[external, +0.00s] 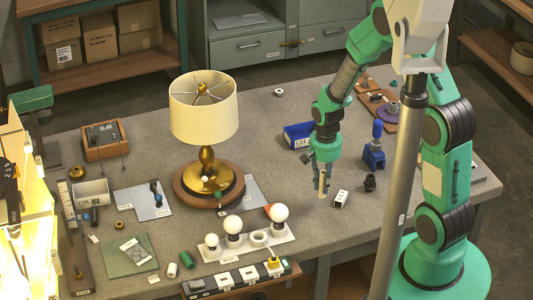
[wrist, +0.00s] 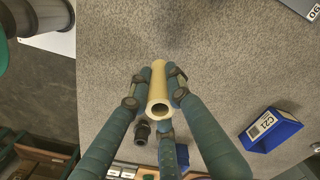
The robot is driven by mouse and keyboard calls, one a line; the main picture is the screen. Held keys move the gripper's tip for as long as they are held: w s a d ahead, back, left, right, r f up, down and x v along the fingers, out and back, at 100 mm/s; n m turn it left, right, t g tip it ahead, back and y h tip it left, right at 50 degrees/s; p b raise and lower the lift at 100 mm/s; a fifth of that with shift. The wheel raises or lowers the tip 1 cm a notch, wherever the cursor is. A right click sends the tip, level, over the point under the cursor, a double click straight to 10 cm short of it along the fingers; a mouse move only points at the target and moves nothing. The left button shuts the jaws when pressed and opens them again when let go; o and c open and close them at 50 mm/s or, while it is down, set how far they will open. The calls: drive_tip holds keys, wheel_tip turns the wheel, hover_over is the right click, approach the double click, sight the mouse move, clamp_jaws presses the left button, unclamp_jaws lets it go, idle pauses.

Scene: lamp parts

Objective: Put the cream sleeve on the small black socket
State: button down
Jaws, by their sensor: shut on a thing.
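The cream sleeve (wrist: 158,90) is a pale hollow tube, held between the fingers of my gripper (wrist: 157,88). In the wrist view one open end faces the camera. In the external view my gripper (external: 322,180) points down over the table's right part, and the sleeve (external: 323,186) hangs about upright in it. The small black socket (external: 370,183) stands on the table to the right of my gripper, apart from the sleeve. In the wrist view the socket (wrist: 141,132) shows beside the left finger, partly hidden.
A small white-and-black box (external: 341,198) lies between my gripper and the socket. A blue bin (external: 298,135) stands behind, and a blue stand (external: 374,155) behind the socket. A lamp (external: 205,110) and a bulb strip (external: 246,244) are to the left. The table's front right is clear.

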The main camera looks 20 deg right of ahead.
drive_tip(key=s+d+r, duration=0.3)
drive_tip(key=s+d, duration=0.4)
drive_tip(key=d, duration=0.1)
drive_tip(key=s+d+r+p, duration=0.1)
drive_tip(key=s+d+r, duration=0.3)
drive_tip(key=s+d, duration=0.3)
drive_tip(key=shift+d, duration=0.8)
hover_over(370, 183)
drive_tip(key=w, duration=0.1)
drive_tip(key=shift+w+d+f+b, duration=0.2)
drive_tip(key=shift+d+f+b, duration=0.15)
drive_tip(key=shift+f, duration=0.45)
drive_tip(key=shift+f, duration=1.7)
drive_tip(key=shift+f+b, duration=0.4)
